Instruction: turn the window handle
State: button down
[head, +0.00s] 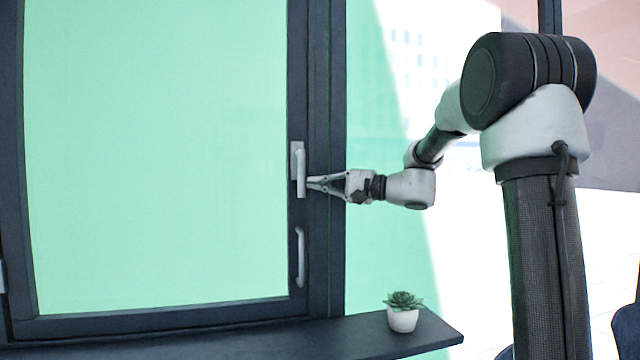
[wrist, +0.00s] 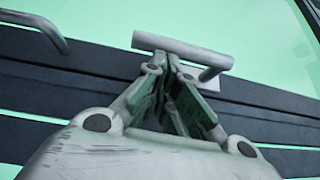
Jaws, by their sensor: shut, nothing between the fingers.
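The window handle (head: 301,172) is a light grey lever on a small plate on the dark window frame, hanging straight down in the head view. In the wrist view the handle (wrist: 180,46) lies across the picture, its neck at the right and its free end at the left. My gripper (head: 311,183) reaches in from the right, with its tips beside the lower part of the lever. In the wrist view my gripper (wrist: 166,64) is shut and empty, its fingertips close to the lever. I cannot tell whether they touch it.
A fixed pull bar (head: 300,257) sits below the handle on the same frame; it also shows in the wrist view (wrist: 42,25). A potted succulent (head: 403,318) stands on the dark sill (head: 440,335) at the lower right. The green-tinted window pane (head: 160,150) fills the left.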

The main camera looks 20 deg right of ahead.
aim_at(303, 189)
jog(key=shift+a+f+y, duration=0.15)
jog(key=shift+a+y, duration=0.05)
jog(key=shift+y, duration=0.1)
jog(key=a+m+t+y, duration=0.1)
jog(key=m+t, duration=0.1)
jog(key=a+f+m+t+y, duration=0.1)
jog(key=a+m, duration=0.1)
jog(key=shift+a+t, duration=0.3)
jog(key=shift+t, duration=0.1)
jog(key=a+r, duration=0.4)
jog(key=a, duration=0.3)
jog(key=shift+a, duration=0.4)
jog(key=shift+r, duration=0.1)
dwell(0.4)
